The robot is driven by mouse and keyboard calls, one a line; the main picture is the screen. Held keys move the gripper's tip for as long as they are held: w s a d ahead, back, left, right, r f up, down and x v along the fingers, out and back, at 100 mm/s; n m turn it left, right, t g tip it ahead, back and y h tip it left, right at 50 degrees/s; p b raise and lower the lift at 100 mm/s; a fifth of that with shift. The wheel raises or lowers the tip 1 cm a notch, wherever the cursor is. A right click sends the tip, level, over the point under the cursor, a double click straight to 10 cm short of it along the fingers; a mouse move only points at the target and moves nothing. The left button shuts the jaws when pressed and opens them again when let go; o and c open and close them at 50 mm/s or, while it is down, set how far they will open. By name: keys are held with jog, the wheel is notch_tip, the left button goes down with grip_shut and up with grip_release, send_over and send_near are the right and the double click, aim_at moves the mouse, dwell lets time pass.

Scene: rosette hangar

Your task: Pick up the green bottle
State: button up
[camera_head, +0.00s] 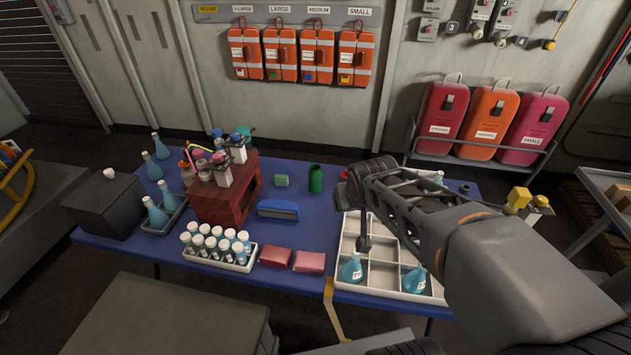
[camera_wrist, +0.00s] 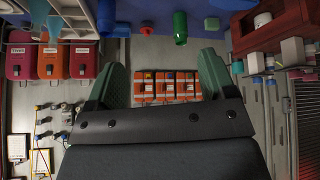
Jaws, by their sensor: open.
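The green bottle (camera_head: 316,179) stands upright on the blue table, right of the red-brown wooden rack. It also shows upside down in the wrist view (camera_wrist: 180,27), near the top and beyond the fingers. My gripper (camera_head: 356,195) is to the right of the bottle in the head view, over the table beside the white divided tray. In the wrist view my gripper (camera_wrist: 163,68) has its two green fingers wide apart with nothing between them. The bottle is apart from both fingers. My arm hides part of the tray.
A small green cylinder (camera_head: 281,181) and a blue brush (camera_head: 278,209) are left of the bottle. The wooden rack (camera_head: 225,198) stands farther left. The white divided tray (camera_head: 345,262) holds blue flasks. Two red packets (camera_head: 309,262) lie in front.

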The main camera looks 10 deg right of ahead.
jog(key=shift+o, duration=0.8)
jog(key=w+d+f+t+b, duration=0.1)
jog(key=w+f+t+b, duration=0.2)
jog(key=w, duration=1.1)
notch_tip(320, 180, down, 5)
jog(key=shift+w+f+t+b, duration=0.15)
jog(key=shift+w+t+b, duration=0.2)
jog(key=shift+b, duration=0.7)
jog(key=n+t+y+b, duration=0.2)
jog(key=t+y+b, duration=0.1)
send_near(317, 172)
jog(key=shift+x, duration=5.7)
jog(key=c, duration=1.2)
